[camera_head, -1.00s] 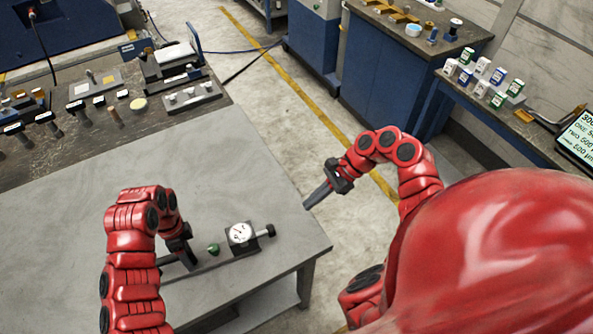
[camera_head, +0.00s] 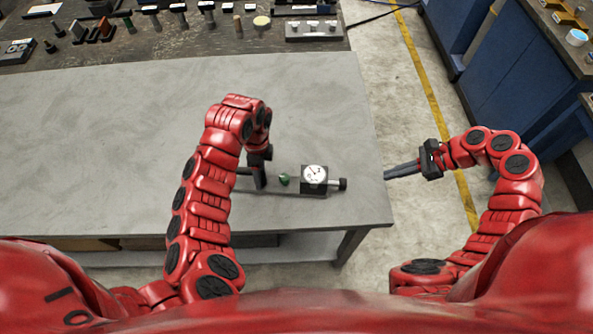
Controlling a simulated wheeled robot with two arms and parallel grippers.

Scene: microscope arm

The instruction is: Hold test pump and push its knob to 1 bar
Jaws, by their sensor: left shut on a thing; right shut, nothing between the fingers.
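The test pump (camera_head: 313,188) lies on the grey table (camera_head: 120,130) near its right front corner. It has a dark block with a round white gauge (camera_head: 314,173), a green part (camera_head: 284,180) on the left and a black knob (camera_head: 342,184) on the right. The gauge reading is too small to tell. My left gripper (camera_head: 256,178) is shut on the pump's left end, partly hidden by my arm. My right gripper (camera_head: 402,170) is shut and empty, just off the table's right edge, to the right of the knob and apart from it.
A dark bench (camera_head: 170,45) with several small tools and blocks stands behind the table. Blue cabinets (camera_head: 510,70) stand at the right. The left and middle of the table are clear, and open floor lies right of it.

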